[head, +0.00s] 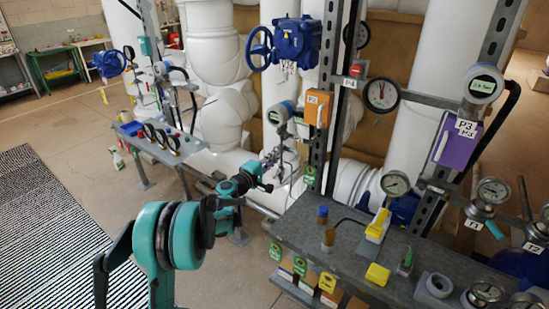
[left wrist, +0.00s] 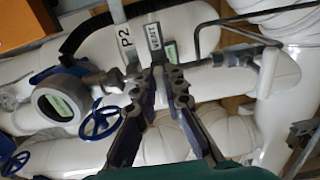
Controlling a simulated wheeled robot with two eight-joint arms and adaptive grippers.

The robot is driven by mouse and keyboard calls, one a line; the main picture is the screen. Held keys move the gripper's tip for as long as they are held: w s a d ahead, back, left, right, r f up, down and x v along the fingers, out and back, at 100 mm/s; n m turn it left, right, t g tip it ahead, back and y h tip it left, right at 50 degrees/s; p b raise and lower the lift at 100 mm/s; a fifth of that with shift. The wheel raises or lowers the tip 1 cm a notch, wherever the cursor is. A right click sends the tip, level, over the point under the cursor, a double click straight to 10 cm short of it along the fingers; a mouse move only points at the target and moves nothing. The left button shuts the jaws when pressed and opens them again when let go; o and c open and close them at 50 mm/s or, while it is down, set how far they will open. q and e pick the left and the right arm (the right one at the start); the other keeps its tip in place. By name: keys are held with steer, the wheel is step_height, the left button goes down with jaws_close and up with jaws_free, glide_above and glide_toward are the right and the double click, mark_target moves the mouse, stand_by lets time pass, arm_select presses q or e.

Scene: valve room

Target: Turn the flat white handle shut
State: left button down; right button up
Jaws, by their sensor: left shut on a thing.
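My left gripper (head: 270,172) reaches from the lower left to the small pipework below the round gauge with the blue rim, in the middle of the head view. In the left wrist view its two dark fingers (left wrist: 167,78) come close together at a pale flat piece marked with a tag (left wrist: 155,42), in front of a white pipe. The fingers are closed on this piece, which I take as the flat white handle; the fingers hide much of it. A P2 label (left wrist: 127,46) is just left of it. My right gripper is out of view.
A round gauge (left wrist: 60,103) and blue handwheels (left wrist: 100,119) sit left of the fingers. An orange box (head: 318,108) and a steel upright stand right of the gripper. A grey bench (head: 290,225) with yellow boxes and gauges fills the lower right.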

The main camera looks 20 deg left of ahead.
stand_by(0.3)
arm_select(q)
steer(key=c, duration=1.6)
jaws_free()
steer(key=v, duration=1.2)
